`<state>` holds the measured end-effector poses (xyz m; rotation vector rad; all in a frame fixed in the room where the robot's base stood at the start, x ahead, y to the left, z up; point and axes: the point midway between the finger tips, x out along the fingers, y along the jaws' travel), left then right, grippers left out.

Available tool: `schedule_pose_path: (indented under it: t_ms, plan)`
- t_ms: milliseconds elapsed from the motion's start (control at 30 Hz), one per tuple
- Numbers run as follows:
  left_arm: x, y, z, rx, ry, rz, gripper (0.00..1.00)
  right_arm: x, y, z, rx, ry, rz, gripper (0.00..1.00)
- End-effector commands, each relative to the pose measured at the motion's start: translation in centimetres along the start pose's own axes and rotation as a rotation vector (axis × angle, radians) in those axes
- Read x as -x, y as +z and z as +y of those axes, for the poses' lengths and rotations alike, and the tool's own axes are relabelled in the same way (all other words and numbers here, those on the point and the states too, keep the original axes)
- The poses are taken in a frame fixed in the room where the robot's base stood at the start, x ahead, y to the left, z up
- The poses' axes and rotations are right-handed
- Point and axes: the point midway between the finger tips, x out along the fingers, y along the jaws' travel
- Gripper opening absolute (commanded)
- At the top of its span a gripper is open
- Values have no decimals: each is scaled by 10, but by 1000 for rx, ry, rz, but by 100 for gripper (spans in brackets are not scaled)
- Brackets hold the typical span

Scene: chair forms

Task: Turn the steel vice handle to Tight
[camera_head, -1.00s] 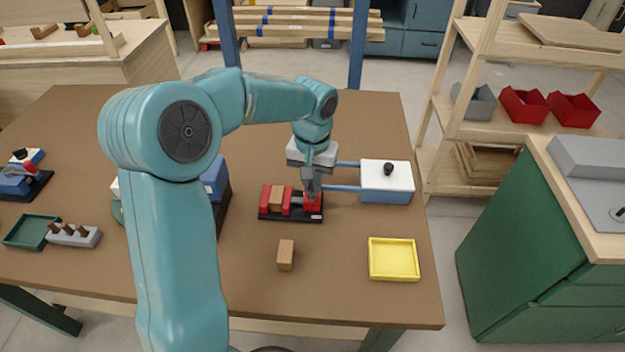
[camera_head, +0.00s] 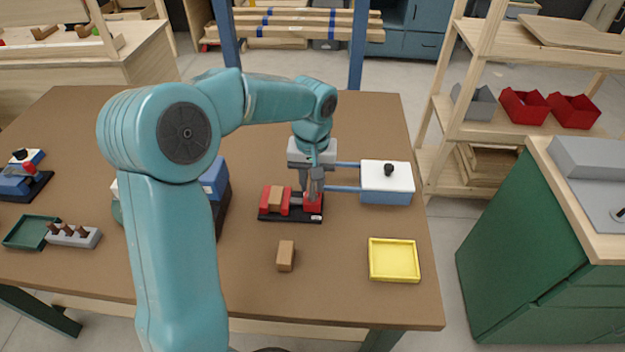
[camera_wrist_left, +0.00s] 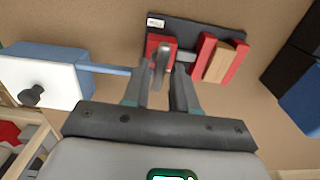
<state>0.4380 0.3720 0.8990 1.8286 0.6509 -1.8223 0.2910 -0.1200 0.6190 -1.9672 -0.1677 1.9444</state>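The vice has red jaws (camera_head: 267,200) on a dark base (camera_head: 290,216), with a tan wooden block (camera_head: 276,197) at its left end. It also shows in the wrist view, where the block (camera_wrist_left: 217,63) lies between red plates. The steel handle (camera_wrist_left: 161,58) is a short grey bar at the vice's red end block (camera_wrist_left: 153,43). My left gripper (camera_head: 312,192) points down over that end. In the wrist view its fingers (camera_wrist_left: 164,70) are apart, with the handle between their tips, nearer the left finger. Contact is unclear. My right gripper is not in view.
A blue box with a white top (camera_head: 386,176) and blue bars stands right of the vice. A yellow tray (camera_head: 394,279) and a loose wooden block (camera_head: 285,256) lie in front. A blue and dark object (camera_head: 217,185) stands left, partly behind my arm.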

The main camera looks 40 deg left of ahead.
Motion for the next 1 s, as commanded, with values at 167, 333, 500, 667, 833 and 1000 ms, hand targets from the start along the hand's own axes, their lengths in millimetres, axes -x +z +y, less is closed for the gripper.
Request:
schedule_pose_path:
  t_ms: [167, 333, 500, 667, 833, 1000]
  plan:
    - [0, 0, 0, -1, 0, -2, 38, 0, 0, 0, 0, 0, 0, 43]
    - [1, 0, 0, -2, -1, -2, 38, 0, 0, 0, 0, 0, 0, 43]
    - [24, 0, 1, -3, 1, 2, 38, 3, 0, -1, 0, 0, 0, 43]
    - [66, 0, 1, -2, 3, 3, 38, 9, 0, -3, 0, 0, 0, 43]
    - [111, 0, 1, -2, 2, 2, 38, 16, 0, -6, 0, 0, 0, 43]
    - [145, 0, 1, -3, 1, 1, 38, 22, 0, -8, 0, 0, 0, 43]
